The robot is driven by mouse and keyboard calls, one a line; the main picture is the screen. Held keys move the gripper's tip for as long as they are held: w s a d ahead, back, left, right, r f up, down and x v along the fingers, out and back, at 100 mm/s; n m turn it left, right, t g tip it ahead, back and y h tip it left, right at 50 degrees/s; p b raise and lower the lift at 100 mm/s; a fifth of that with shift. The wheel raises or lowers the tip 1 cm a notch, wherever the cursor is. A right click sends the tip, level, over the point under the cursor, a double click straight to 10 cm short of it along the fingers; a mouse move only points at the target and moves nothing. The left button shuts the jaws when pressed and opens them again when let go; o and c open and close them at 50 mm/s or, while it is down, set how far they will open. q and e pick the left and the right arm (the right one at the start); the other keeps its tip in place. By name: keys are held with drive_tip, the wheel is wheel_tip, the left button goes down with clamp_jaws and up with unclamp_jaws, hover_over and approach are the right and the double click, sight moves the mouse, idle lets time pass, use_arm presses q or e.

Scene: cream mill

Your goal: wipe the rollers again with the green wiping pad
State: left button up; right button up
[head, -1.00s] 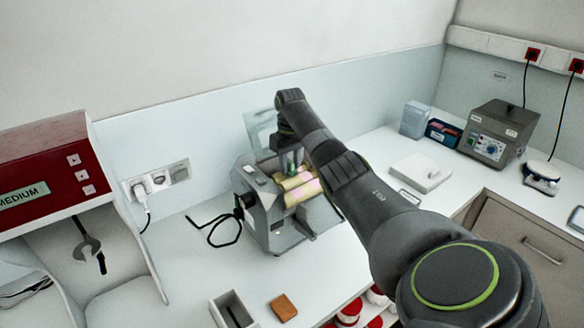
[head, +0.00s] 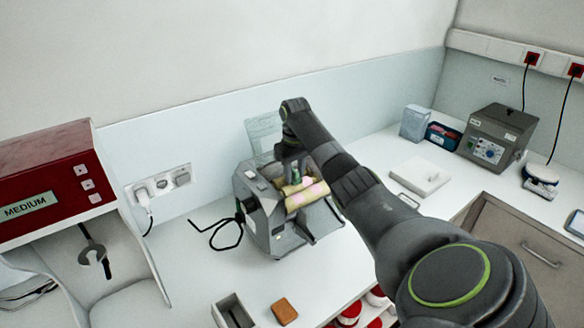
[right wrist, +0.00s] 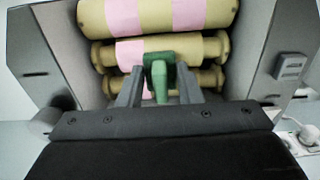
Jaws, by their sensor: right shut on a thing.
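The cream mill (head: 268,225) is a grey machine on the white counter. Its cream-coloured rollers with pink bands (head: 305,192) lie across its top; they also show in the right wrist view (right wrist: 195,50). My right gripper (right wrist: 158,88) is shut on the green wiping pad (right wrist: 158,66), gripping its raised handle. In the wrist view the pad is over the middle and lower rollers and hides part of them; I cannot tell whether it touches them. In the head view the right gripper (head: 291,168) is over the rollers, and the pad is a small green patch there. My left gripper is out of view.
A red-topped unit (head: 45,175) stands left. A small open grey box (head: 232,312) and a brown block (head: 284,311) lie in front of the mill. A black cable (head: 225,232) lies left of it. A white slab (head: 420,174) and a grey device (head: 497,135) are at right.

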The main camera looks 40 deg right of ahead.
sight(308, 193)
drive_tip(key=shift+s+a+f, duration=0.1)
drive_tip(key=shift+s+a, duration=0.05)
drive_tip(key=shift+s, duration=0.95)
drive_tip(key=shift+s+a+f, duration=0.1)
drive_tip(key=shift+s, duration=0.95)
drive_tip(key=shift+s+a+r, duration=0.1)
drive_tip(key=shift+s+r, duration=0.05)
drive_tip(key=shift+s, duration=0.95)
drive_tip(key=shift+w+r, duration=0.1)
